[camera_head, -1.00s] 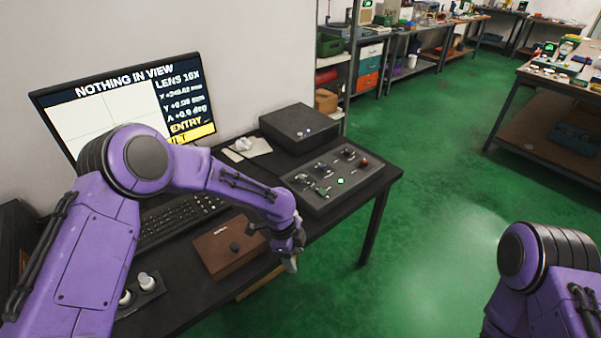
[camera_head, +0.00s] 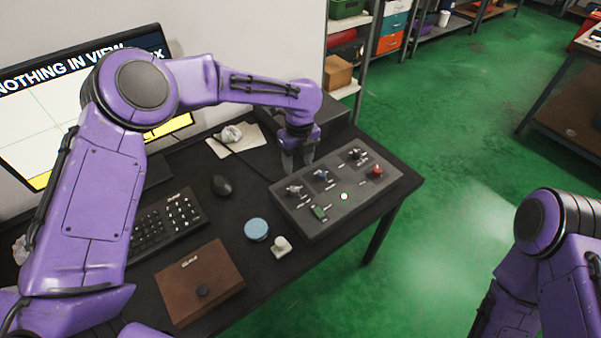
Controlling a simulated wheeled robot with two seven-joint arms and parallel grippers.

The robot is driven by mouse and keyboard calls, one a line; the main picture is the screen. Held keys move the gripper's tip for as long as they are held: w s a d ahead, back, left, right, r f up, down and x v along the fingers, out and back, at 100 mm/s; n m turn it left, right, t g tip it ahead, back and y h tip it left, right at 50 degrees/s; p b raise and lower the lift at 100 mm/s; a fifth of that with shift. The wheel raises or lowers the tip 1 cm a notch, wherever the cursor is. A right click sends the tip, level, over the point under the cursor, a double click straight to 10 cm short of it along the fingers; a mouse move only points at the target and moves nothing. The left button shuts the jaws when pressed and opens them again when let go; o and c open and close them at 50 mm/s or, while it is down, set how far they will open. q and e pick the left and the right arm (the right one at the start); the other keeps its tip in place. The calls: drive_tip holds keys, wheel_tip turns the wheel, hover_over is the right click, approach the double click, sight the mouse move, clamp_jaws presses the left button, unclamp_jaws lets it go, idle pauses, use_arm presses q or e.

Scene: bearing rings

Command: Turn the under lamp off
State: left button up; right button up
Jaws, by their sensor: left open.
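A grey control box (camera_head: 335,190) lies on the dark desk. It carries a silver lever switch (camera_head: 294,189), a switch with a blue part (camera_head: 321,175), another switch at the back (camera_head: 355,154), a red knob (camera_head: 377,170), a green rocker (camera_head: 320,213) and a lit green light (camera_head: 344,196). Their labels are too small to read, so I cannot tell which one is for the under lamp. My left gripper (camera_head: 297,162) points down with its fingers apart and empty, at the box's back left edge, close to the silver lever and blue switch. My right gripper is out of view.
A monitor (camera_head: 50,130) stands behind my left arm. A keyboard (camera_head: 165,222), mouse (camera_head: 221,185), blue round disc (camera_head: 256,229), small white piece (camera_head: 281,248) and brown case (camera_head: 200,281) lie on the desk. A dark box (camera_head: 335,115) stands behind the gripper.

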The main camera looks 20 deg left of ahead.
use_arm(q)
drive_tip(key=p, duration=0.1)
hover_over(295, 187)
drive_tip(key=s, duration=0.1)
wheel_tip(295, 187, down, 5)
drive_tip(key=shift+s+d+r, duration=0.1)
drive_tip(key=shift+r, duration=0.1)
drive_tip(key=f, duration=0.2)
drive_tip(key=w+f, duration=0.1)
drive_tip(key=f, duration=0.1)
drive_tip(key=shift+f+p, duration=0.3)
drive_tip(key=shift+f, duration=0.1)
drive_tip(key=shift+s+r, duration=0.2)
clamp_jaws()
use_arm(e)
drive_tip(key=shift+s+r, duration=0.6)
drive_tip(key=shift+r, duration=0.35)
